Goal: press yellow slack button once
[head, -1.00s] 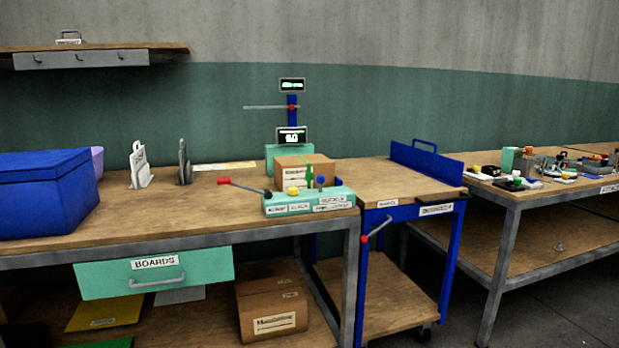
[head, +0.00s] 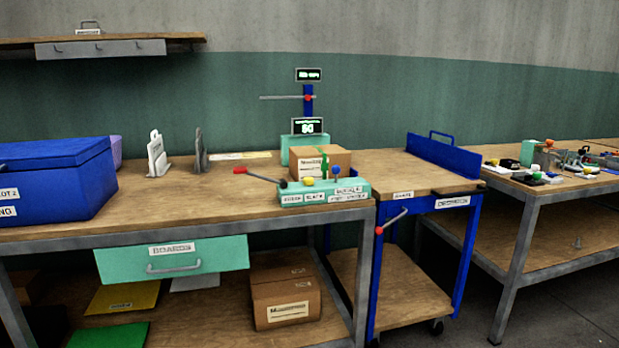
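The yellow button (head: 308,181) sits on top of the mint-green control box (head: 352,187) at the front right of the workbench. White labels run along the box's front; one below the yellow button appears to read "SLACK". A blue knob (head: 336,170) on a stem stands right of the button. A lever with a red grip (head: 240,170) sticks out to the left of the box. Behind it, a cardboard box with a green strap (head: 322,161) sits in front of the press column (head: 308,100) with two lit displays. Neither of my grippers is in view.
A large blue box (head: 60,180) stands on the bench's left end. A blue cart (head: 420,170) with a red-tipped handle stands right of the bench. Another table (head: 560,185) with small items is farther right. The bench middle is mostly clear.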

